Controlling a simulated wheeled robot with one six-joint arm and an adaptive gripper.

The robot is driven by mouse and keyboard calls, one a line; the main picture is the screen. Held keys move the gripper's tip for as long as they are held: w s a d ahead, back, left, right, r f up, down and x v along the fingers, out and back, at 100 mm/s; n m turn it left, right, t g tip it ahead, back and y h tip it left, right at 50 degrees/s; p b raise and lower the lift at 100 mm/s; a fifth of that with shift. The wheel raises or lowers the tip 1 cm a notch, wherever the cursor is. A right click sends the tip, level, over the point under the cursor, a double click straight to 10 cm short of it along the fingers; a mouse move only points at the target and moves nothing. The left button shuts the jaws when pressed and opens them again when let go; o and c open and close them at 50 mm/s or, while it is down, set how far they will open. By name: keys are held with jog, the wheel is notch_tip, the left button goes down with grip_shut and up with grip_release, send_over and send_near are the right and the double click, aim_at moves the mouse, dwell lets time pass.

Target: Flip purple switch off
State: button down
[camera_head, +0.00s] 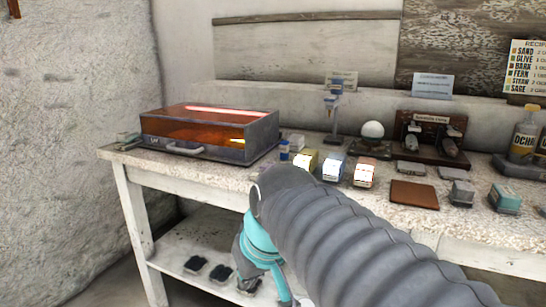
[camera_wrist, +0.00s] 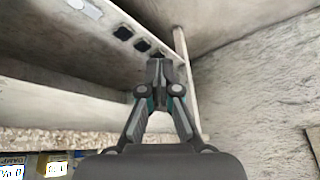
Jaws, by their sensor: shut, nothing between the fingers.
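I cannot make out a purple switch in either view. A dark wooden stand (camera_head: 452,122) with a small label plate stands at the back of the table and carries two dark upright parts, whose kind I cannot tell. My gripper (camera_wrist: 158,62) is shut and empty in the wrist view, close to a white lower shelf (camera_wrist: 105,32) with dark square pieces on it. In the head view my arm crosses the table's front edge and hides part of the table. I cannot clearly see the fingertips there.
A metal case with an orange lid (camera_head: 215,118) sits at the table's left end. A brown pad (camera_head: 414,195) and ochre bottle (camera_head: 523,140) are right. A rough wall (camera_head: 70,140) stands left.

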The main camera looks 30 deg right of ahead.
aim_at(263, 165)
jog(key=w+d+r+n+y, duration=0.15)
jog(key=w+d+r, duration=0.25)
jog(key=w+r, duration=0.5)
jog(key=w+d+r+n+y, duration=0.1)
jog(key=w+d+r, duration=0.2)
jog(key=d, duration=0.3)
jog(key=w+d+r+n+y, duration=0.2)
jog(key=w+d+r, duration=0.1)
jog(key=d+r, duration=0.2)
jog(key=w+d+r+n+t+y, duration=0.1)
jog(key=w+d+r+n, duration=0.1)
jog(key=d+r, duration=0.3)
jog(key=w+d, duration=0.1)
jog(key=d, duration=0.2)
jog(key=shift+y+b, duration=0.35)
jog(key=shift+b, duration=0.05)
jog(key=shift+w, duration=0.1)
